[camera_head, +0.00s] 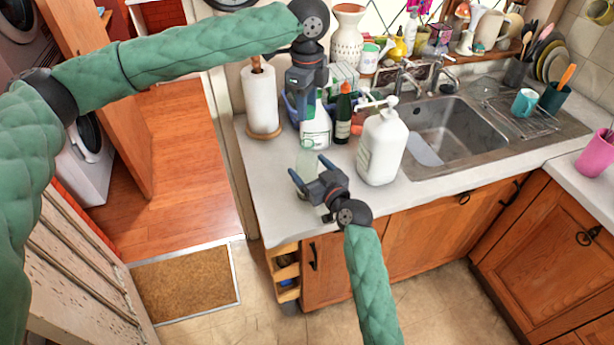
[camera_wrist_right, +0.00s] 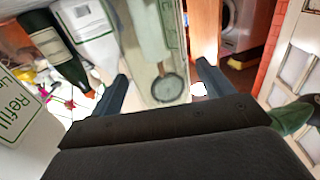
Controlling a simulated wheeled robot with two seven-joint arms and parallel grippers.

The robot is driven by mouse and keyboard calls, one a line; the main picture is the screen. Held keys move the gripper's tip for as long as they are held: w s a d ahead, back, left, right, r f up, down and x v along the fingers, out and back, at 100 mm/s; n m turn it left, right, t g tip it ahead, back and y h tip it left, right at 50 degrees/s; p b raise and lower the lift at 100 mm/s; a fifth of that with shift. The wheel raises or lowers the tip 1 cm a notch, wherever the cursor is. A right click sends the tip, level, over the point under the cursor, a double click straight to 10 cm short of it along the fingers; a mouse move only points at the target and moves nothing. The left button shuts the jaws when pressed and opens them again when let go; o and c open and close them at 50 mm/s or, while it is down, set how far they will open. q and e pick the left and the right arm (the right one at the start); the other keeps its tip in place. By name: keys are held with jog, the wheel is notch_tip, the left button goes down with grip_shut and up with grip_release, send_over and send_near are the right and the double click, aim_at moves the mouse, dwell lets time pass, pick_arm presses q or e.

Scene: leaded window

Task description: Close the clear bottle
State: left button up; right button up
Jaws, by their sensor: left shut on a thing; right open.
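The clear bottle (camera_head: 307,161) is a pale, see-through bottle near the left end of the counter. My right gripper (camera_head: 308,176) is open, with its fingers on either side of it. In the right wrist view the clear bottle (camera_wrist_right: 158,45) shows between the two spread fingers of the right gripper (camera_wrist_right: 162,88), with a dark ring seen on or through it. My left gripper (camera_head: 302,112) is higher in the head view, beside the white bottle with a green label (camera_head: 316,132). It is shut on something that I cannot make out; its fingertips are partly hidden.
A large white pump bottle (camera_head: 382,148) stands right of my right gripper, and a dark green bottle (camera_head: 343,118) behind it. A paper towel roll (camera_head: 261,97) stands at the back left. The sink (camera_head: 455,128) lies right. The counter's left front (camera_head: 268,190) is bare.

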aim_at(307, 137)
jog(key=shift+w+a, duration=0.25)
jog(key=shift+w, duration=0.05)
jog(key=c, duration=1.5)
pick_arm(q)
jog(key=shift+f, duration=2.5)
jog(key=shift+f, duration=0.9)
jog(key=shift+f, duration=0.5)
